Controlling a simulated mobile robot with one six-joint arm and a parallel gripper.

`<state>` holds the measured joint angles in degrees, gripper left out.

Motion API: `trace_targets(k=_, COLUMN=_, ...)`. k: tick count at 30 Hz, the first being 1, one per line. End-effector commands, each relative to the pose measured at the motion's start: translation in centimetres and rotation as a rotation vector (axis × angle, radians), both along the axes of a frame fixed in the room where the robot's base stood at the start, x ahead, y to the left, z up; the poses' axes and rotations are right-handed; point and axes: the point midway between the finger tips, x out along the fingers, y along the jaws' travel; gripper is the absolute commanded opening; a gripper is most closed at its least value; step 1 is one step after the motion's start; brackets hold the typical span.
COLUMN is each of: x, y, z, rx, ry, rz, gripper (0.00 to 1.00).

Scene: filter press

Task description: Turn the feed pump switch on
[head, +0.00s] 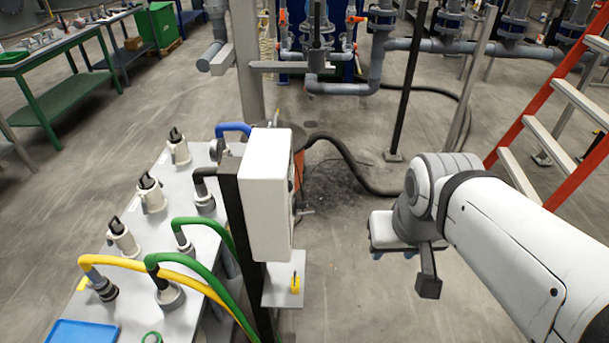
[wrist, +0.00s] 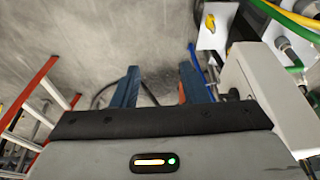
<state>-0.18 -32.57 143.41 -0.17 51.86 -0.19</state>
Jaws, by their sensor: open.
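A white control box (head: 268,190) stands on a dark post in the middle of the head view. Small dark fittings (head: 292,186) show edge-on on its right face; I cannot tell which is the feed pump switch. The same box (wrist: 265,85) is at the right in the wrist view, with a dark knob-like part (wrist: 232,95) at its left edge.
A grey table (head: 205,262) with hoses and white-and-black fittings is left of the box. A small plate (head: 275,290) with a yellow item (head: 295,283) sits low beside the post. A red ladder (head: 540,120) is at right. A black hose (head: 350,165) crosses the floor.

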Motion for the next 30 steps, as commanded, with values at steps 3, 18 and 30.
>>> trace_targets(k=3, x=0.2, y=0.4, z=-1.1, rx=0.027, ry=0.040, rz=0.018, gripper=0.50)
trace_targets(k=18, x=10.2, y=9.3, z=-10.0, rx=0.940, ry=0.172, rz=0.563, gripper=0.69)
trace_targets(k=30, x=19.6, y=7.0, z=-9.9, rx=1.343, ry=-0.374, rz=0.778, gripper=0.69)
